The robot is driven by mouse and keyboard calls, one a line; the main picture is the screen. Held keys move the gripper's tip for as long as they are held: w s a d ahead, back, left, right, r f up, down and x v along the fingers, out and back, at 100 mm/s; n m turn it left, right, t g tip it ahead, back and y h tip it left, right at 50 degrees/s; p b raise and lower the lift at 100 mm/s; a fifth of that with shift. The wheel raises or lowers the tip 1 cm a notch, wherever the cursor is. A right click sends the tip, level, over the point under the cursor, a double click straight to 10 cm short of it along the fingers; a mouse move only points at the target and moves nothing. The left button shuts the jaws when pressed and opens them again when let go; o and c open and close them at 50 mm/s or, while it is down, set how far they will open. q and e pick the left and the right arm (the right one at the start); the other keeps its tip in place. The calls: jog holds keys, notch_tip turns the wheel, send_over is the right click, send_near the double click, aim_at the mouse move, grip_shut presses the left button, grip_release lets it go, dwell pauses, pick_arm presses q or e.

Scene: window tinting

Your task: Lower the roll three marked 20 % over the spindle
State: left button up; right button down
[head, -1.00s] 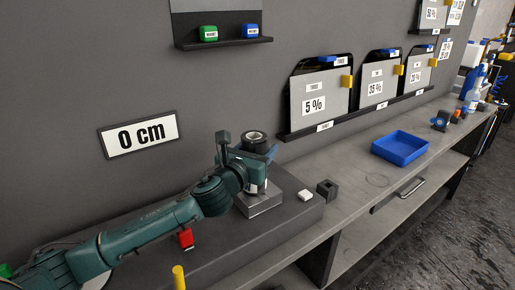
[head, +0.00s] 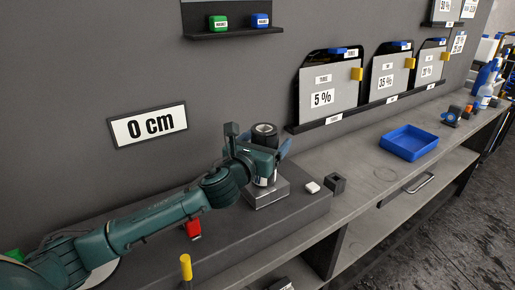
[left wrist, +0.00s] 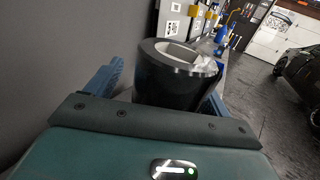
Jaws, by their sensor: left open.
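A dark roll (head: 264,130) stands upright on a metal block (head: 268,193) on the raised dark bench. Its pale lower part shows beneath my gripper. In the left wrist view the black roll (left wrist: 172,88) stands between my blue fingers, with a pale opening at its top. My left gripper (head: 268,151) is open around the roll; its fingers stand apart on either side. The spindle is hidden by the roll and gripper. No 20 % marking is readable on the roll. My right gripper is not in view.
A white piece (head: 312,187) and a dark square block (head: 336,183) lie right of the metal block. A blue tray (head: 408,143) sits farther along the bench. A "0 cm" sign (head: 148,125) hangs left.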

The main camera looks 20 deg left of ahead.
pick_arm(q)
jog(key=s+a+b, duration=0.1)
jog(key=s, duration=1.2)
jog(key=shift+a, duration=0.25)
